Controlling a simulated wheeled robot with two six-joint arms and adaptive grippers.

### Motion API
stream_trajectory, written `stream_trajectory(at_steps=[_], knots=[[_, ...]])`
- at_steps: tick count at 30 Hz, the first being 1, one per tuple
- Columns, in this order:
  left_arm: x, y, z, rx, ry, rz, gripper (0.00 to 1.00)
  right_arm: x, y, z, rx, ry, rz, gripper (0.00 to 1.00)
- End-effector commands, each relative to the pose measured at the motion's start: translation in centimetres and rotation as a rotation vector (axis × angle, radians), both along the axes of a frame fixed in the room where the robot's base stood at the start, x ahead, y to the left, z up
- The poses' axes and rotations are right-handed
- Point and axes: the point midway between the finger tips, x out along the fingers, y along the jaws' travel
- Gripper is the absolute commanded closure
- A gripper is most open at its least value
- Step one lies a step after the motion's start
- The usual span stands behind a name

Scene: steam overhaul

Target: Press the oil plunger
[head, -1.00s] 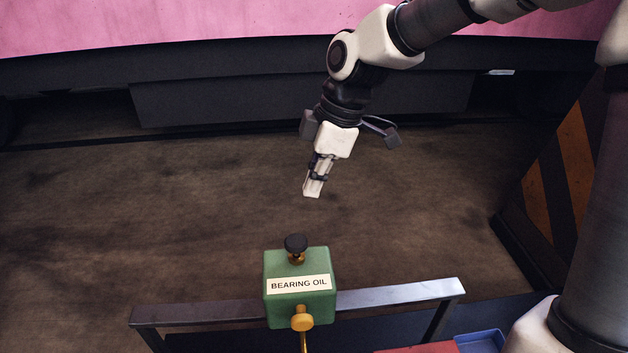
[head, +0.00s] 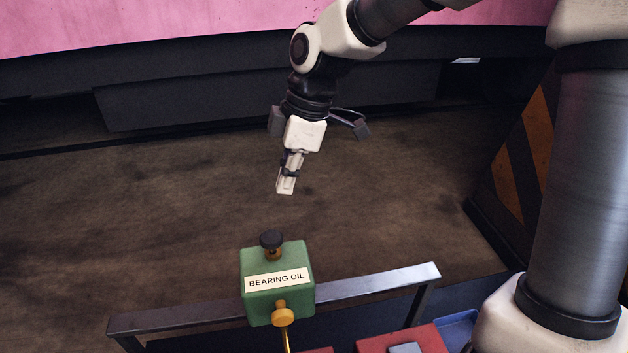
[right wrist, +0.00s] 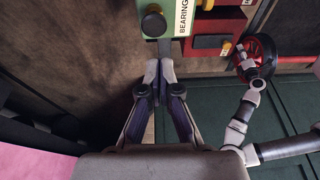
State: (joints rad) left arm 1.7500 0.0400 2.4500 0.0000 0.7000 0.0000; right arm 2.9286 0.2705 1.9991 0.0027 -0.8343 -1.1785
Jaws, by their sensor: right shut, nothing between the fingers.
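The oil plunger is a black round knob (head: 271,239) on a brass stem, on top of a green box (head: 277,282) labelled BEARING OIL. My right gripper (head: 285,190) is shut and empty, its fingers pointing down. In the head view it shows above the knob, apart from it. In the right wrist view the closed fingertips (right wrist: 159,72) show below the knob (right wrist: 153,24), with a gap between. What seems to be my left gripper (right wrist: 247,70) shows small by a red wheel in the right wrist view; its jaws cannot be made out.
A metal rail (head: 385,284) runs behind the green box. A brass knob (head: 282,315) sticks out of its front. Red and blue trays lie at lower right. A striped barrier (head: 510,180) stands at right. The red wheel (right wrist: 258,58) shows in the right wrist view. The floor beyond is clear.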

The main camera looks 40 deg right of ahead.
Motion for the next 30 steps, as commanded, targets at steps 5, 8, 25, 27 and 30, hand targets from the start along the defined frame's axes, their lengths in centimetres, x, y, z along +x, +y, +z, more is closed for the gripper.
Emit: stream_trajectory(at_steps=[5,8,25,27,30], knots=[[0.0,0.0,-2.3,0.0,-0.001,0.0,0.39,0.2,0.2,2.1,-0.068,0.113,-0.008,1.0],[0.0,0.0,-5.2,0.0,0.001,0.0,0.39,1.3,1.6,2.8,-0.18,0.129,-0.006,1.0],[0.0,0.0,-6.1,0.0,0.0,0.0,0.39,2.2,3.0,2.3,-0.261,0.107,0.006,1.0],[0.0,0.0,-6.0,0.0,0.0,0.0,0.39,2.2,3.0,1.6,-0.261,0.107,0.006,1.0],[0.0,0.0,-5.9,0.0,0.0,0.0,0.39,2.2,3.0,-0.1,-0.26,0.107,0.006,1.0]])
